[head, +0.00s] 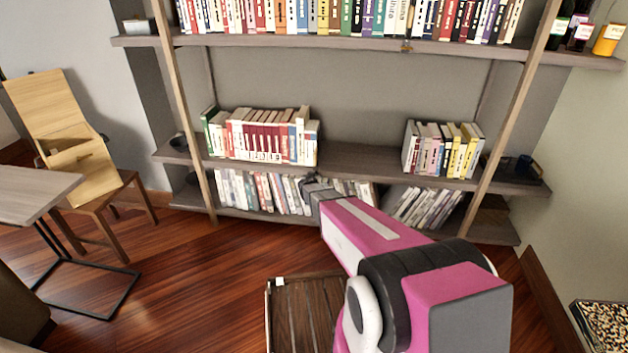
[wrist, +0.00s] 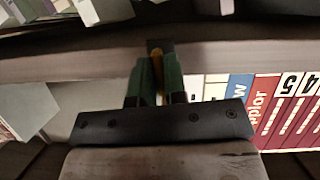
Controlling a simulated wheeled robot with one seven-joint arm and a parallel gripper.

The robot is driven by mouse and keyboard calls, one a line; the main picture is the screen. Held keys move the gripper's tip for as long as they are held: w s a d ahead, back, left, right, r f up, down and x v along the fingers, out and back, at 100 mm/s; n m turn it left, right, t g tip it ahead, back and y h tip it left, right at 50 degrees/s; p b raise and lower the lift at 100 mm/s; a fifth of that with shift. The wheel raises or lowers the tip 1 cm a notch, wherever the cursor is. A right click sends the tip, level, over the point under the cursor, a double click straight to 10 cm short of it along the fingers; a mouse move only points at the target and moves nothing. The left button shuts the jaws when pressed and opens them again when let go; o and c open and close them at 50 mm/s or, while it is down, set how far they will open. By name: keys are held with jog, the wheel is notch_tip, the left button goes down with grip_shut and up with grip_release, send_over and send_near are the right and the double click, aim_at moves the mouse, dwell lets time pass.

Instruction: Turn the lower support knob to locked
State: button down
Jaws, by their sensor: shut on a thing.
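My gripper (head: 313,186) reaches the front edge of the middle shelf board (head: 365,162) in the head view, left of centre. In the wrist view, my gripper (wrist: 158,85) has its two green fingers close together at the shelf edge. A small yellow-brown piece (wrist: 158,78), which looks like the lower support knob, is between the fingers, and the fingers are shut on it. A dark part (wrist: 158,46) sits just beyond the fingertips against the board. The knob's turn position is mostly hidden by the fingers. In the head view my arm and gripper hide the knob.
A similar small brass fitting (head: 407,46) is on the upper shelf edge (head: 330,42). Books (head: 265,138) stand on the middle shelf, and more books (head: 262,190) stand below. A slatted wooden piece (head: 305,312) is on the floor, left of my arm. A wooden chair (head: 75,140) stands left.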

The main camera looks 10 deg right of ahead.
jog(key=shift+m, duration=0.5)
jog(key=c, duration=1.2)
grip_release()
jog(key=v, duration=1)
jog(key=shift+s+r, duration=0.2)
jog(key=shift+s, duration=0.2)
